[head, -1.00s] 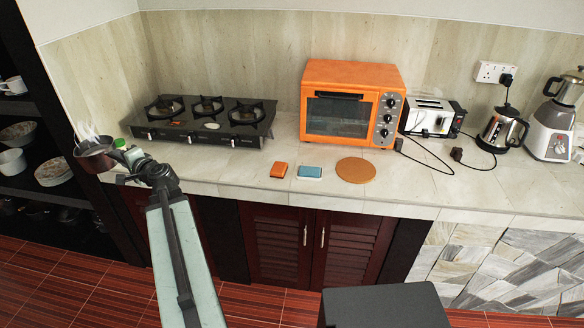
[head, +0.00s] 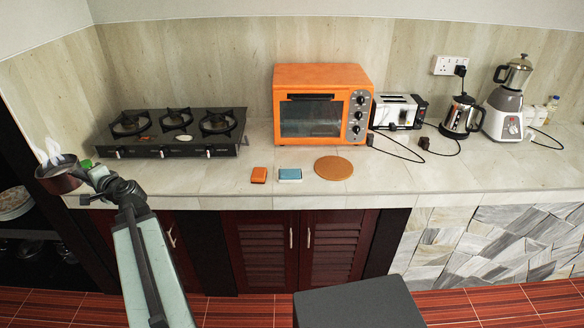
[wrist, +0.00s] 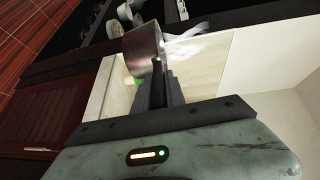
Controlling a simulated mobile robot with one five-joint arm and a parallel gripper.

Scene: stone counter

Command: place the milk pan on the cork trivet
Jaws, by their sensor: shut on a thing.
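The milk pan (head: 60,178) is a small dark brown metal pan at the left of the head view, held up in front of the counter's left end. My gripper (head: 98,176) is shut on it from its right side. In the wrist view the pan (wrist: 143,48) shows as a shiny metal wall just beyond the dark fingers of my gripper (wrist: 158,88); its handle is mostly hidden by them. The cork trivet (head: 334,168) is a flat round orange-brown disc on the counter, well to the right of the pan, with nothing on it.
An orange sponge (head: 259,175) and a blue sponge (head: 290,175) lie left of the trivet. An orange toaster oven (head: 322,104) stands behind it. A black gas stove (head: 172,132) is at the back left.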

